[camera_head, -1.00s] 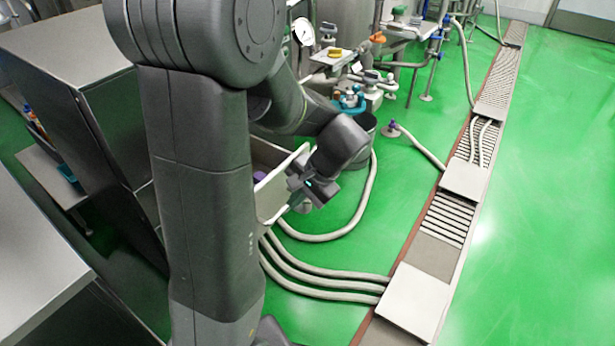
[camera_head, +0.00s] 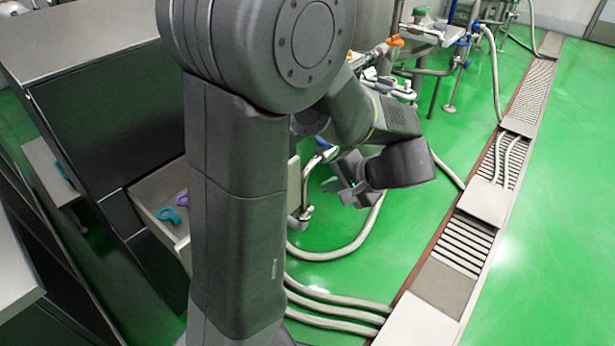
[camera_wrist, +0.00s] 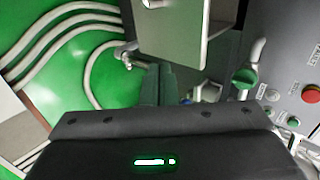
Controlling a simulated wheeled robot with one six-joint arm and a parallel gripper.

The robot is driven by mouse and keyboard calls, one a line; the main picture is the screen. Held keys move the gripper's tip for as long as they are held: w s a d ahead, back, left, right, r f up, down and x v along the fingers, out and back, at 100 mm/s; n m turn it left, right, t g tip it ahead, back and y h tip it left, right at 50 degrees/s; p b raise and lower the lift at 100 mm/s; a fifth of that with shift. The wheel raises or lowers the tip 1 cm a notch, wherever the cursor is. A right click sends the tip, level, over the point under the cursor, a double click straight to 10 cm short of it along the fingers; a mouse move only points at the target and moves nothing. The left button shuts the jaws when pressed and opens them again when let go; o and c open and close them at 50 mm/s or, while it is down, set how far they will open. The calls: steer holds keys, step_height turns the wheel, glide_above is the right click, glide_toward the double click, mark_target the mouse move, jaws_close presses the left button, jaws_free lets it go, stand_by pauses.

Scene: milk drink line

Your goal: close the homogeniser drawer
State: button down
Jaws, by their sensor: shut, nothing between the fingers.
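The homogeniser drawer (camera_head: 146,190) stands open from the dark cabinet in the head view, with a teal item (camera_head: 170,215) and a purple item (camera_head: 181,199) inside. My arm hides its middle; a pale strip of its front shows right of the arm.
A panel with a red button (camera_wrist: 311,93) and a green knob (camera_wrist: 245,77) is at the wrist view's right. Hoses (camera_head: 335,250) lie on the green floor, running to a drain channel (camera_head: 465,240). Open floor (camera_head: 560,200) is beyond the channel.

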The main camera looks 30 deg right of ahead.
steer(key=w+a+r+b+x, duration=0.1)
steer(key=r+b+x, duration=0.1)
steer(key=x, duration=1.1)
steer(key=shift+w, duration=0.35)
steer(key=shift+r, duration=0.1)
steer(key=w+a, duration=0.3)
steer(key=w, duration=0.5)
steer(key=w+a, duration=0.3)
steer(key=w, duration=0.5)
steer(key=w+a, duration=0.3)
steer(key=w, duration=0.5)
steer(key=shift+w, duration=0.25)
steer(key=shift+w+r, duration=0.1)
steer(key=shift+w, duration=0.1)
steer(key=shift+w+r, duration=0.1)
